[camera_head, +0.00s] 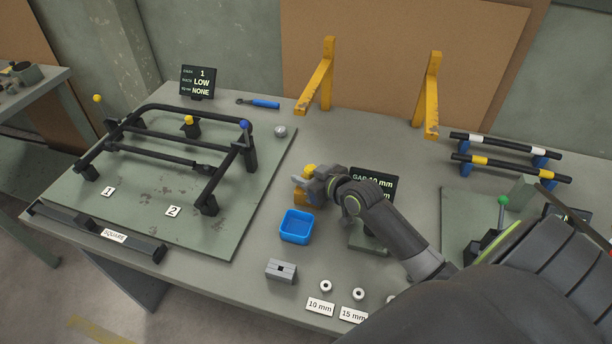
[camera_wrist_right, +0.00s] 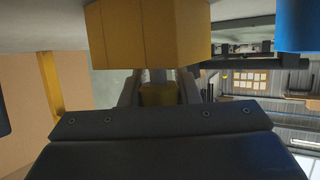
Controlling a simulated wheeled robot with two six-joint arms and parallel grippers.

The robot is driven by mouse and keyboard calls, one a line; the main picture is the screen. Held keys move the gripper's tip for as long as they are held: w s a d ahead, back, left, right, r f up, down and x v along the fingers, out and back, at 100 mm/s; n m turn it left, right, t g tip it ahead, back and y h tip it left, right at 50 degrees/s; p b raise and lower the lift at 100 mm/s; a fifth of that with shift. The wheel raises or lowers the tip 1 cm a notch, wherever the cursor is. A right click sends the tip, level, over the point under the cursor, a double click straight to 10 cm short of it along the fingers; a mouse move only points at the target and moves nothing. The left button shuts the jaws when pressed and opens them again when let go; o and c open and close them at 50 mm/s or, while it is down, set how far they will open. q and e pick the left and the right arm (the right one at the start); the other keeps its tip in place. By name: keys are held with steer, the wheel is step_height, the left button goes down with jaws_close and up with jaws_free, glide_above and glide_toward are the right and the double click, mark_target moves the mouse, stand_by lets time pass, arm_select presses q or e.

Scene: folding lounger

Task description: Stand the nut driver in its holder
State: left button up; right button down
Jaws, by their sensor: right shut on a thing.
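The nut driver (camera_head: 310,169) shows its yellow handle at my right gripper. The right gripper (camera_head: 303,183) is shut on the nut driver, and in the right wrist view the yellow handle (camera_wrist_right: 158,95) sits between its fingers. A yellow block (camera_head: 300,200), which looks like the holder, stands just below the gripper. In the right wrist view the block (camera_wrist_right: 150,38) is close, and a grey shank runs from the handle toward it. I cannot tell whether the tip is inside the block. My left gripper is not in view.
A blue bin (camera_head: 296,227) stands just in front of the yellow block. A grey slotted block (camera_head: 281,270) and small rings (camera_head: 326,286) lie nearer. A black frame (camera_head: 170,150) fills the left of the table. A blue-handled tool (camera_head: 262,104) lies at the back.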

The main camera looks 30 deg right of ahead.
steer(key=shift+s+f, duration=0.2)
steer(key=shift+f, duration=0.2)
steer(key=c, duration=1.4)
jaws_free()
steer(key=shift+c, duration=0.2)
steer(key=o, duration=0.4)
steer(key=shift+a+r, duration=0.1)
steer(key=shift+a, duration=0.05)
steer(key=shift+w+d, duration=0.15)
steer(key=shift+d, duration=0.15)
steer(key=shift+r, duration=0.1)
steer(key=shift+a+r, duration=0.1)
steer(key=shift+r, duration=0.05)
step_height(320, 180, up, 10)
steer(key=shift+f, duration=0.2)
steer(key=shift+f, duration=0.1)
